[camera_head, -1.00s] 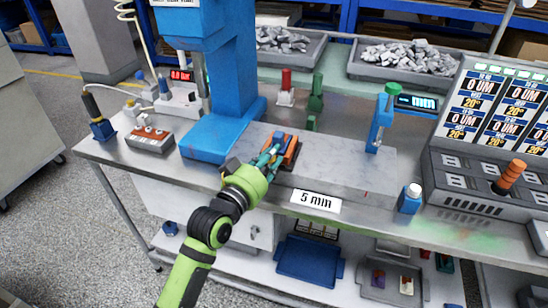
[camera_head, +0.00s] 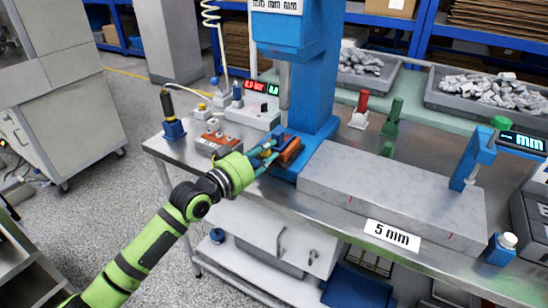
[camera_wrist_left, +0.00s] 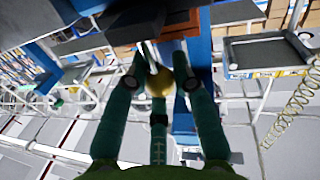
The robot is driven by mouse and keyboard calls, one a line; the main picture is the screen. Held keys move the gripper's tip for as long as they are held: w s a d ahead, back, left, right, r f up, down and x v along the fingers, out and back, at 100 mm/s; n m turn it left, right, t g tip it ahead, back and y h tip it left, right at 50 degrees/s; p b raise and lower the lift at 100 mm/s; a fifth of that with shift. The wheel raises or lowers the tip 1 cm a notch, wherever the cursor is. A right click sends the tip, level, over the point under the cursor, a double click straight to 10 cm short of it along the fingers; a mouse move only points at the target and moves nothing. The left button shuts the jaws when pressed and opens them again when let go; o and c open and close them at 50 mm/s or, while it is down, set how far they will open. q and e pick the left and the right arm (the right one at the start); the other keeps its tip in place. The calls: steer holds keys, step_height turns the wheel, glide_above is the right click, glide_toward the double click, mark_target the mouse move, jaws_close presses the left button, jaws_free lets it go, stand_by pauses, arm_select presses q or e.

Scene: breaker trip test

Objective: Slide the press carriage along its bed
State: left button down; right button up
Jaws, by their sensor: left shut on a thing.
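The press carriage (camera_head: 291,152), an orange-brown block with a blue part on it, sits low at the front of the blue press (camera_head: 312,95), at the left end of the grey bed (camera_head: 385,190). My left gripper (camera_head: 266,152) reaches it from the front left, with its teal fingers shut on it. What the fingers grasp is partly hidden. In the left wrist view the fingers close around a brass-coloured knob (camera_wrist_left: 159,82), with the orange-brown block just above. My right gripper is in neither view.
A red-topped control box (camera_head: 215,143) and a black-handled tool in a blue stand (camera_head: 172,118) are left of the carriage. A blue gauge stand (camera_head: 470,160) stands at the bed's right. The bed's top between is clear.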

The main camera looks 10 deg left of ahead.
arm_select(q)
steer(key=shift+w+a+r, duration=0.15)
steer(key=shift+a+r, duration=0.05)
steer(key=shift+a, duration=0.25)
steer(key=c, duration=1)
jaws_free()
steer(key=shift+f, duration=0.1)
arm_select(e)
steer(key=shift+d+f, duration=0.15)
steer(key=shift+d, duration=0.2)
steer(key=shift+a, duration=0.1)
arm_select(q)
steer(key=shift+s+a, duration=0.25)
steer(key=shift+s, duration=0.2)
steer(key=v, duration=1.1)
